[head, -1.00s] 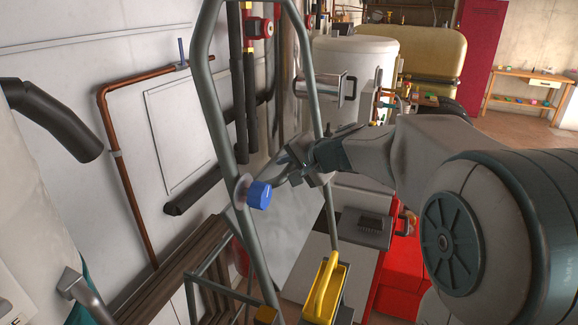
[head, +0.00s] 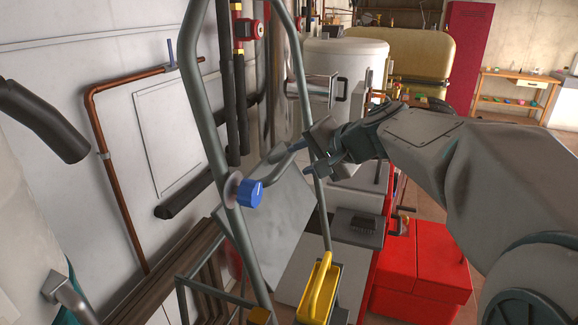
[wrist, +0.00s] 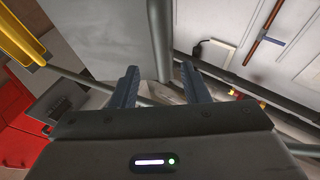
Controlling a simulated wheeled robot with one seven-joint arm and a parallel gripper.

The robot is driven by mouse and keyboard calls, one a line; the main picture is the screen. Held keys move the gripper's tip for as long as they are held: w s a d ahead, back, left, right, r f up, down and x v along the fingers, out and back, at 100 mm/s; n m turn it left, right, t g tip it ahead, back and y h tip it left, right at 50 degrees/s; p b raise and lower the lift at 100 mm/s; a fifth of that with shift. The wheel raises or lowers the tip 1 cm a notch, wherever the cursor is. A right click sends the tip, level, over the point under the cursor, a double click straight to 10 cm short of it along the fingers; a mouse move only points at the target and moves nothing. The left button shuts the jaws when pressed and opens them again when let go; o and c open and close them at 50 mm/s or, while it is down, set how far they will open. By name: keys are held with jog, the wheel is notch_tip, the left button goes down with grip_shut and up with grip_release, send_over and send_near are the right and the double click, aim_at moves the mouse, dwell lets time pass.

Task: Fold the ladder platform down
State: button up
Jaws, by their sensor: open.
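The ladder is a tall grey tube frame (head: 214,130) with a blue knob (head: 249,193) on its left rail. A flat grey plate (head: 272,225), which looks like the platform, stands steeply tilted between the rails. My gripper (head: 299,160) is open beside the right rail, above the plate's upper right part. The head view does not show clearly whether a finger touches the rail or plate. In the wrist view both fingers (wrist: 158,88) are apart, with a broad grey bar beyond them and nothing clearly held.
A yellow tray (head: 318,290) sits low on the ladder; it also shows in the wrist view (wrist: 20,35). Red boxes (head: 425,265) stand to the right. A white tank (head: 345,70) is behind. Pipes (head: 110,150) run along the left wall.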

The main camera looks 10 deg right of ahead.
jog(key=shift+v, duration=2.15)
